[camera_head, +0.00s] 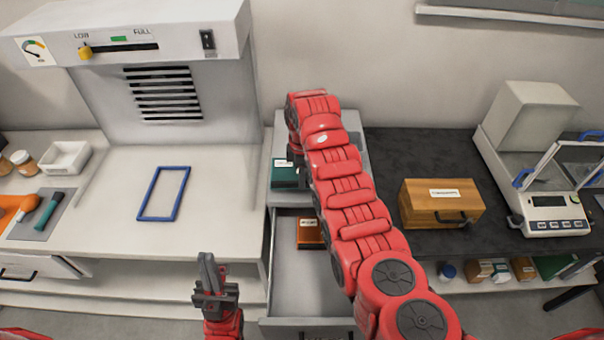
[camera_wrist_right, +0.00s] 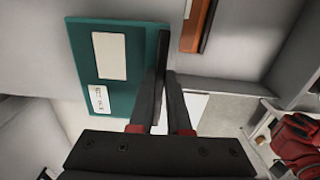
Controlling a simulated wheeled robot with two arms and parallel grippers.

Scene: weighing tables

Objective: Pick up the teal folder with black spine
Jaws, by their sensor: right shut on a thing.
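The teal folder with black spine (camera_wrist_right: 112,62) fills the upper left of the right wrist view, with two pale labels on its cover. My right gripper (camera_wrist_right: 163,88) is shut on its black spine edge. In the head view the folder (camera_head: 284,175) shows partly at the top of the drawer cabinet; my right arm hides the rest of it and the right gripper. I cannot tell whether it touches the cabinet. My left gripper (camera_head: 211,272) stands low in front of the left bench, away from the folder; its jaw gap is unclear.
An open drawer (camera_head: 285,268) below the folder holds an orange-brown folder (camera_head: 309,233). A wooden box (camera_head: 440,203) and a balance (camera_head: 548,205) stand on the dark table at right. A blue frame (camera_head: 150,193) lies on the left bench.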

